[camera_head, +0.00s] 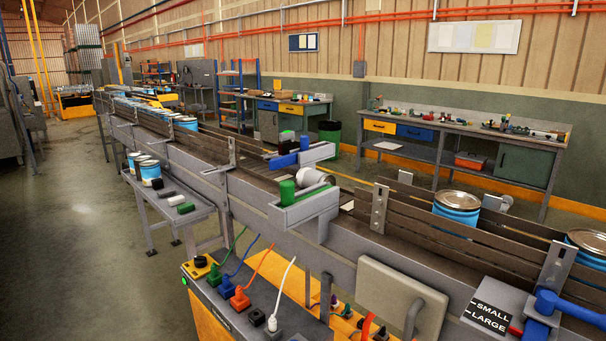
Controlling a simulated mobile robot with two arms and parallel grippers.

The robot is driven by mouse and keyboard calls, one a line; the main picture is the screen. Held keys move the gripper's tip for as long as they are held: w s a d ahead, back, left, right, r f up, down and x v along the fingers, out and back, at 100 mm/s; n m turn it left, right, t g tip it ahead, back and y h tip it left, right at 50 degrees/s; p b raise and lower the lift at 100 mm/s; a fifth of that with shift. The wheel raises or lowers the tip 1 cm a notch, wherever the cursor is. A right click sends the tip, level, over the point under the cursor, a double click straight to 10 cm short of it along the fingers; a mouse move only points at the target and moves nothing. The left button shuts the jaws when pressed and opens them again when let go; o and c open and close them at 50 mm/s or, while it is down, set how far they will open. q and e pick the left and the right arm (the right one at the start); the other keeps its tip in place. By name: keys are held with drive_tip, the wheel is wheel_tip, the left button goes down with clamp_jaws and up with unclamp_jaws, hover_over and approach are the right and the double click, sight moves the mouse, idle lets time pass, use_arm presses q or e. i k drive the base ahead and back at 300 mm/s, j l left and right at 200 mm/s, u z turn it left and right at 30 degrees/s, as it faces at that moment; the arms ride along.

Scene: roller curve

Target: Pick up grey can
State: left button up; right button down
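A small grey can (316,178) lies tilted on its side on the conveyor (262,181), near the middle of the head view. It lies between a grey bracket with a green cylinder and block (288,192) in front and a grey bracket with a blue block (290,158) behind. The front bracket hides part of the can's lower side. Neither of my grippers shows in the head view.
Blue cans (457,210) stand on the conveyor at right, and more stand at the far left. A side table (178,188) holds blue cans and small blocks. A lever panel (491,316) reads SMALL and LARGE. Colored plugs (240,298) with cables sit in front.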

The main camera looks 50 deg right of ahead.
sight(306, 177)
drive_tip(key=i+z, duration=0.4)
drive_tip(key=i+j+z, duration=0.15)
drive_tip(key=z, duration=0.25)
drive_tip(key=i+j+z, duration=0.2)
drive_tip(key=z, duration=0.25)
drive_tip(key=i+j+z, duration=0.5)
drive_tip(key=j+z, duration=0.15)
drive_tip(key=z, duration=0.15)
